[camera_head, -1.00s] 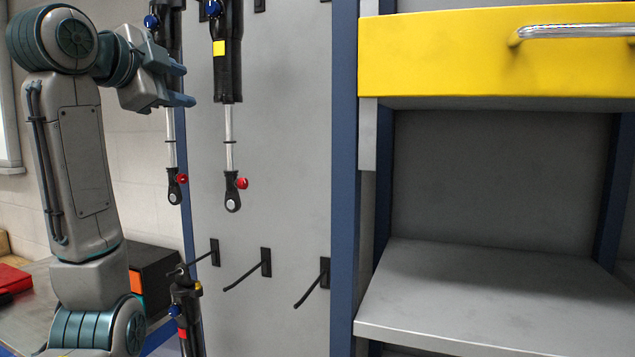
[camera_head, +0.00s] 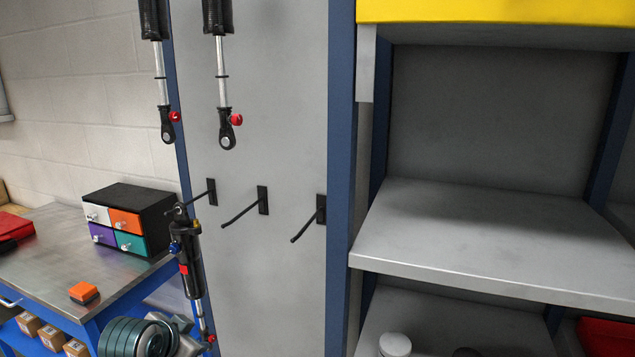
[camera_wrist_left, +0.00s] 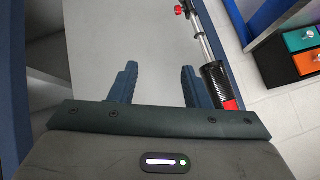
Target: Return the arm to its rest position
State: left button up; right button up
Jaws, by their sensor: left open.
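My left gripper (camera_wrist_left: 158,78) is open, with two dark blue fingers apart and nothing between them in the left wrist view. In the head view only part of my left arm shows at the bottom left, a teal ribbed joint; the fingers cannot be made out there. A shock absorber (camera_head: 188,262) hangs from a hook on the grey panel (camera_head: 265,290), just above and behind the arm. It also shows to the right of the fingers in the left wrist view (camera_wrist_left: 217,80), apart from them. My right gripper is not in view.
Two more shocks (camera_head: 222,75) (camera_head: 160,75) hang higher on the panel. Two hooks (camera_head: 243,208) (camera_head: 312,218) are empty. A blue workbench at left bears a drawer box (camera_head: 160,212) and an orange block (camera_head: 84,292). Grey shelves (camera_head: 480,235) stand at right.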

pick_arm(q)
jog(key=s+a+f+n+g+y, duration=0.1)
jog(key=s+f+n+g, duration=0.1)
jog(key=s+f, duration=0.65)
jog(key=s+f+n+g, duration=0.2)
jog(key=s+f, duration=0.2)
jog(key=s, duration=0.9)
jog(key=s+a+f+n+g+y, duration=0.1)
jog(key=s+f+n, duration=0.1)
jog(key=s+f, duration=0.65)
notch_tip(320, 180, down, 28)
jog(key=s+a+g, duration=0.2)
jog(key=a, duration=0.1)
jog(key=s+f, duration=1.8)
jog(key=f, duration=0.1)
jog(key=shift+s+a+f+g, duration=0.2)
jog(key=shift+s+a+g, duration=0.1)
jog(key=shift+a+g, duration=0.1)
